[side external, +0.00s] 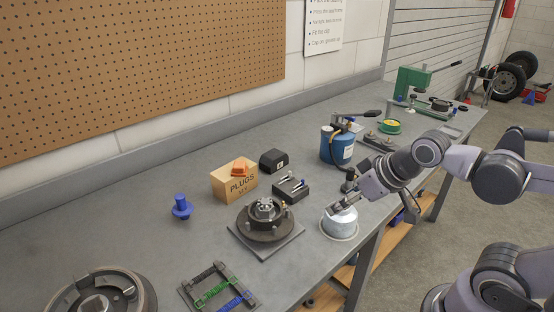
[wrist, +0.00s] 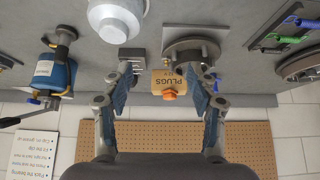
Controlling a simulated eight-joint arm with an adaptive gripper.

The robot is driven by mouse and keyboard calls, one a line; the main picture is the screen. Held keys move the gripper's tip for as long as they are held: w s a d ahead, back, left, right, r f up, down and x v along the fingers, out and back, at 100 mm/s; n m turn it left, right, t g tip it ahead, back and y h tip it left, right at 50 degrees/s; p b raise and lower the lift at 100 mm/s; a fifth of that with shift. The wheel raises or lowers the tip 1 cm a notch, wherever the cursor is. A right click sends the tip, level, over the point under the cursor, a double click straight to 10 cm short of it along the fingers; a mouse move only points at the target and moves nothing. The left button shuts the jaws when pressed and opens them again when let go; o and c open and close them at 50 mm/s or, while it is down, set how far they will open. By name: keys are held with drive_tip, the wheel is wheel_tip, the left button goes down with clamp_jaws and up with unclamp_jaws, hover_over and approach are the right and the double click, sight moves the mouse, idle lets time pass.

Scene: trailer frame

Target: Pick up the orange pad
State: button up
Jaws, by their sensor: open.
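The orange pad (side external: 240,168) lies on top of a tan box marked PLUGS (side external: 233,184), on the grey workbench. In the wrist view, which is upside down, the pad (wrist: 170,95) shows small against the PLUGS box (wrist: 165,78), between my open fingers but well beyond them. My gripper (side external: 344,200) is open and empty, above a silver domed part near the bench's front edge. It is to the right of the pad and apart from it. In the wrist view my gripper (wrist: 166,72) shows both fingers spread wide.
A black box (side external: 273,161) and a dark block with small pins (side external: 291,190) stand right of the PLUGS box. A round hub on a plate (side external: 265,219) stands in front. The silver dome (side external: 340,224) is under my gripper. A blue canister (side external: 337,146) stands behind.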

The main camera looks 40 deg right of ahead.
drive_tip(key=w+r+n+g, duration=0.1)
drive_tip(key=w+r+n, duration=0.5)
drive_tip(key=w+n, duration=0.15)
drive_tip(key=n+g+h, duration=0.3)
drive_tip(key=n, duration=1.7)
hover_over(239, 164)
drive_tip(key=s+a, duration=0.3)
drive_tip(key=f, duration=0.1)
drive_tip(key=shift+m, duration=0.25)
drive_tip(key=x, duration=1)
drive_tip(key=shift+c, duration=0.2)
clamp_jaws()
